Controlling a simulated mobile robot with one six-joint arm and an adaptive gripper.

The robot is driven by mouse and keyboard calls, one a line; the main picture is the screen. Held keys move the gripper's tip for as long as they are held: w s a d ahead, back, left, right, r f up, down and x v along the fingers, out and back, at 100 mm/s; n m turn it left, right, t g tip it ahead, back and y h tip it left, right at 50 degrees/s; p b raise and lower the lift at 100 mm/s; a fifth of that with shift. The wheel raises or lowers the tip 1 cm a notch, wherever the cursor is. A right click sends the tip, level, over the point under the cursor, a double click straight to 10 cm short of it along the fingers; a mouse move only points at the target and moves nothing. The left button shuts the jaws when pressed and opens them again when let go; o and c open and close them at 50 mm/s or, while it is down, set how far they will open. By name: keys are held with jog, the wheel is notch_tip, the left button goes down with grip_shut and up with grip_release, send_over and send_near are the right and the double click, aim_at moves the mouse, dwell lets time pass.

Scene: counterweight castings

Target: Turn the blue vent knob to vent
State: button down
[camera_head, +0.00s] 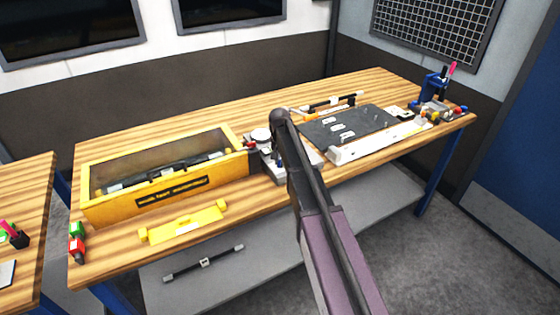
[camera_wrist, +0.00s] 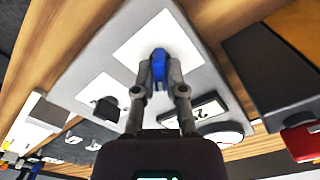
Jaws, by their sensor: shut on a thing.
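The blue vent knob (camera_wrist: 158,56) stands on a white square label on a light grey panel (camera_wrist: 75,70) in the wrist view. My gripper (camera_wrist: 160,76) is shut on the knob, with one finger on each side of it. The knob's lower part is partly hidden by the fingers, and I cannot read which setting it points to. In the head view the panel (camera_head: 308,157) sits mid-table, largely behind my arm. My gripper cannot be made out clearly there.
A black knob (camera_wrist: 105,107), a small display (camera_wrist: 195,110) and a round gauge (camera_wrist: 222,132) are close to my fingers on the panel. A dark box (camera_wrist: 270,65) stands beside it. A yellow open-topped box (camera_head: 88,210) lies left; a dark mat (camera_head: 365,122) lies right.

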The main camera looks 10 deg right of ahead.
jog(key=n, duration=0.7)
dwell(0.4)
jog(key=c, duration=0.7)
grip_release()
jog(key=shift+m, duration=0.3)
